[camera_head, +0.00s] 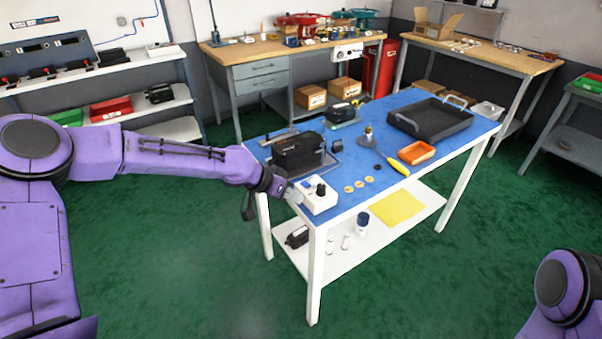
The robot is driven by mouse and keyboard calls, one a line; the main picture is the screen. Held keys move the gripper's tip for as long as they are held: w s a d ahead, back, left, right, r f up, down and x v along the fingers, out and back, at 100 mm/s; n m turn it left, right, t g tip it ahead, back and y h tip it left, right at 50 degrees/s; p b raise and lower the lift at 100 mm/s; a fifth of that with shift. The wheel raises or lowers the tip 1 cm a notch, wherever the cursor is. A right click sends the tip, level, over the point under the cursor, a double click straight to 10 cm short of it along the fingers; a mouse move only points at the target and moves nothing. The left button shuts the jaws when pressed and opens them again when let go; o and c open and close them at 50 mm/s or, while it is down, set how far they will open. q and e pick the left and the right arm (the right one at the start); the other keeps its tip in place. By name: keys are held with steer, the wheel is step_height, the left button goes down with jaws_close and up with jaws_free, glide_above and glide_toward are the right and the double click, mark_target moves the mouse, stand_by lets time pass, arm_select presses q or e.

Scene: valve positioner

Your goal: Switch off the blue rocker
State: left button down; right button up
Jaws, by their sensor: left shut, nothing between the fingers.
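A small white box (319,198) with a black knob (320,189) on top sits at the near left corner of the blue-topped table (345,185). I cannot make out a blue rocker; it is too small to tell or hidden by my gripper. My left gripper (292,196) is shut and empty, with its tip at the left side of the white box. Whether it touches the box I cannot tell. My right gripper is not in view; only part of my right arm shows at the lower right.
A black valve positioner (297,150) stands just behind the white box. The lower shelf holds a yellow sheet (398,208).

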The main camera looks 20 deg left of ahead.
arm_select(q)
steer(key=w+a+r+m, duration=0.2)
steer(key=a+r, duration=0.3)
steer(key=r, duration=0.5)
steer(key=shift+w+a+m+t, duration=0.2)
steer(key=shift+a+m+t, duration=0.1)
steer(key=shift+a, duration=0.1)
steer(key=shift+d, duration=0.1)
steer(key=p, duration=0.2)
glide_above(310, 186)
steer(key=s+a, duration=0.2)
steer(key=a, duration=0.1)
step_height(310, 186, down, 7)
steer(key=f, duration=0.3)
steer(key=shift+d+p, duration=0.4)
steer(key=shift+f, duration=0.45)
